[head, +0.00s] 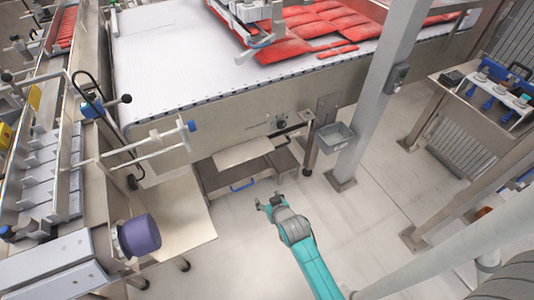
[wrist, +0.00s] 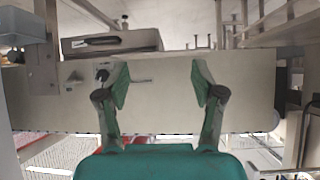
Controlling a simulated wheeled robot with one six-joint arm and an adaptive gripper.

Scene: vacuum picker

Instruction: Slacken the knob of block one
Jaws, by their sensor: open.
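My gripper (head: 271,202) is open and empty, out over the floor in front of the white conveyor (head: 170,60). In the wrist view its two fingers (wrist: 160,85) stand wide apart, facing the conveyor's side panel (wrist: 155,112), touching nothing. I cannot tell which part is block one. A dark round knob (head: 282,124) sits on the conveyor's side panel and also shows in the wrist view (wrist: 102,75).
A drawer with a blue handle (head: 242,185) is under the conveyor. A grey post (head: 375,100) with a small grey bin (head: 335,136) stands right of it. A bench (head: 490,95) with blue-handled parts is at the right. Red packs (head: 325,22) lie on the belt. The floor around my gripper is clear.

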